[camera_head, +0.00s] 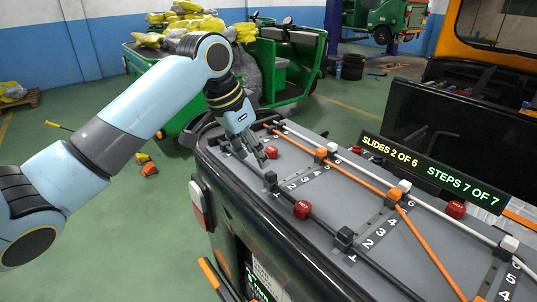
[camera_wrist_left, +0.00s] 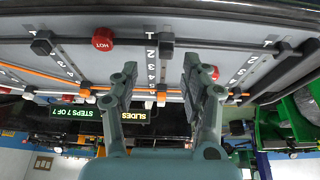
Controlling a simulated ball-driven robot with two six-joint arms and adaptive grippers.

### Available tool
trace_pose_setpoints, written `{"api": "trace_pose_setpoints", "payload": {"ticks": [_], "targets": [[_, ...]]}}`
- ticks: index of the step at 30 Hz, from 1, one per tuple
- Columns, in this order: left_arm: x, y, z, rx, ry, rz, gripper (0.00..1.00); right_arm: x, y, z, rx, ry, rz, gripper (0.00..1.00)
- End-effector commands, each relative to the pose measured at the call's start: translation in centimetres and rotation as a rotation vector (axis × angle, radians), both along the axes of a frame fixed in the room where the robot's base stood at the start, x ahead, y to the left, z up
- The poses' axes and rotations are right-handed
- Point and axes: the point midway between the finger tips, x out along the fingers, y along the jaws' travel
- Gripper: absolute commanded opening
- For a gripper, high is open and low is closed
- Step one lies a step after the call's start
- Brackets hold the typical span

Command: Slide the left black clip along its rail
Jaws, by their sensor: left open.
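My left gripper (camera_head: 262,158) points down at the grey panel (camera_head: 325,195). In the left wrist view its two fingers stand apart with nothing between them (camera_wrist_left: 160,75). A black clip (camera_head: 270,181) sits on a numbered rail (camera_head: 305,177) just beyond the fingertips, near the number 1 end; it also shows in the left wrist view (camera_wrist_left: 166,45), apart from the fingers. A black cable (camera_head: 315,218) runs to a second black clip (camera_head: 345,238) on a nearer rail. My right gripper is not in view.
Red HOT knobs (camera_head: 302,209) stand on the panel between rails. Orange clips (camera_head: 320,155) and white clips (camera_head: 404,186) with cables cross the rails farther up. A sign (camera_head: 430,172) reads slides 2 of 6, steps 7 of 7. A green vehicle (camera_head: 290,65) stands behind.

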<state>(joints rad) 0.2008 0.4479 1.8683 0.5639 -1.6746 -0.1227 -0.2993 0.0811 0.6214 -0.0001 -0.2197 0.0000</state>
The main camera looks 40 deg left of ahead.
Motion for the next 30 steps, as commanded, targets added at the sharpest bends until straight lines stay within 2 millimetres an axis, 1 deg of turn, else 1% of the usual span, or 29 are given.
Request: {"api": "trace_pose_setpoints", "payload": {"ticks": [1,3,5,8,18,21,25,30], "targets": [[0.5,0.4,1.7,0.007,-0.013,0.003,0.46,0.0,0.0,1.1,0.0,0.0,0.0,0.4],[1.1,0.5,2.4,0.01,-0.025,0.006,0.46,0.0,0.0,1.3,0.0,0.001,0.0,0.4],[1.3,0.5,2.3,0.008,-0.028,0.006,0.46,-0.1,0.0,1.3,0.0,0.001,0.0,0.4],[1.8,0.3,1.1,0.007,-0.027,0.008,0.46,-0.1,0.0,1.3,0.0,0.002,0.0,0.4],[4.1,-0.4,-5.1,0.008,-0.025,0.007,0.46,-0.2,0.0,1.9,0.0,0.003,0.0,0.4],[4.7,-0.5,-6.3,0.009,-0.029,0.008,0.46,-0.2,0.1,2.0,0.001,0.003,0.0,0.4],[5.1,-0.6,-7.3,0.01,-0.029,0.007,0.46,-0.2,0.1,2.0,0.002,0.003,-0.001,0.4],[5.2,-0.6,-7.6,0.01,-0.03,0.006,0.46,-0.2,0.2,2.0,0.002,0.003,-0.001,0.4]]}}
